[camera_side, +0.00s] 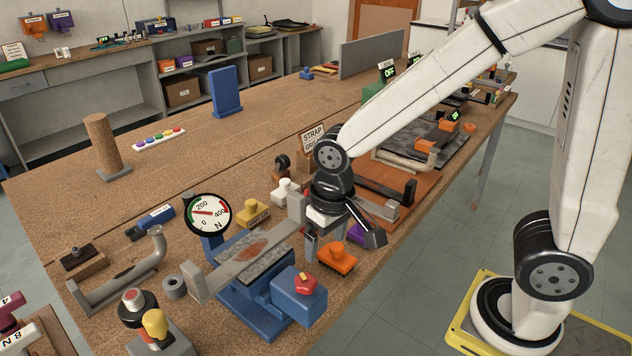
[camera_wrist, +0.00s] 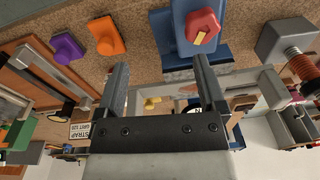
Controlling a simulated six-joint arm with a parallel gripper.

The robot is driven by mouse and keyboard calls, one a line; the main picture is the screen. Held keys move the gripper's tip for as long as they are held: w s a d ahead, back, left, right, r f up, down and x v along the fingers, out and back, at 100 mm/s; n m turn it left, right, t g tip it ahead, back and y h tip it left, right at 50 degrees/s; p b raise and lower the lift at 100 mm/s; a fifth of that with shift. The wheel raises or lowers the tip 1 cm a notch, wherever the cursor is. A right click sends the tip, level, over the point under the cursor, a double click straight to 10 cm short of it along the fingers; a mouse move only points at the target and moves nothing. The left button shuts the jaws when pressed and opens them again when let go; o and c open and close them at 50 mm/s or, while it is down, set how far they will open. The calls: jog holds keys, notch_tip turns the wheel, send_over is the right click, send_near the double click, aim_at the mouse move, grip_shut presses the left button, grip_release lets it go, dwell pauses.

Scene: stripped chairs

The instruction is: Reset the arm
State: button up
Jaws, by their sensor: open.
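My gripper (camera_side: 343,243) hangs from the white arm over the front part of the workbench (camera_side: 60,225). It points downward, just right of a blue stand with a dial gauge (camera_side: 209,213). In the wrist view my gripper (camera_wrist: 160,66) shows two dark fingers spread wide apart with nothing held between them. An orange knobbed block (camera_side: 336,258) stands close below the gripper in the side view; it also shows in the wrist view (camera_wrist: 106,36). A purple knobbed block (camera_side: 355,233) is partly hidden behind the gripper. I cannot tell whether the fingers touch anything.
A grey metal bar (camera_side: 200,283) lies over the blue stand, whose blue box bears a red knob (camera_side: 304,283). A yellow knobbed block (camera_side: 251,212) and white one (camera_side: 286,190) stand behind. A STRAP sign (camera_side: 312,137) is near the wrist. Bare bench lies farther back.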

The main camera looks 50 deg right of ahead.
jog(key=s+d+f+n+t, duration=0.1)
jog(key=s+d+f, duration=0.1)
jog(key=d, duration=0.6)
jog(key=shift+s+f+t, duration=0.15)
jog(key=shift+f+t, duration=0.15)
jog(key=shift+f, duration=0.5)
